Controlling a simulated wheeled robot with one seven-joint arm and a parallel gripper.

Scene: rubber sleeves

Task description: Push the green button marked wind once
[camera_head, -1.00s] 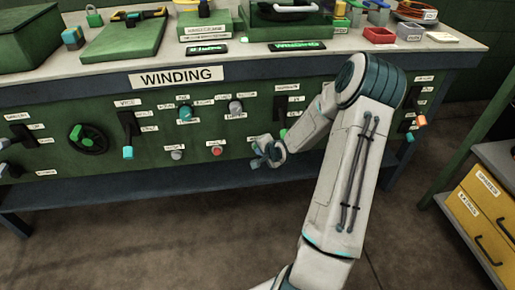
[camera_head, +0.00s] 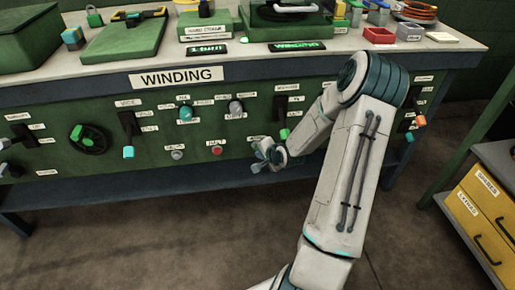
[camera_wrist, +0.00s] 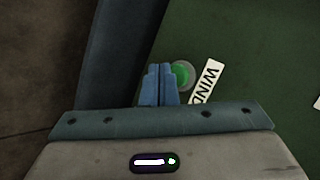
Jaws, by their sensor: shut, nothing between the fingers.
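The green button (camera_wrist: 182,74) with a grey rim shows in the wrist view on the dark green panel, beside a white label reading "WIND" (camera_wrist: 208,82). My gripper (camera_wrist: 159,72) is shut and empty, with its blue fingertips just left of the button and overlapping its edge in the picture. I cannot tell whether the fingertips touch the button. In the head view my gripper (camera_head: 261,156) is in front of the bench's panel, right of the red button, and the green button is hidden behind it.
A display on the bench reads "1 turn" (camera_head: 207,49), and another reads "WINDING" (camera_head: 297,46). Yellow drawers (camera_head: 480,215) stand at the right.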

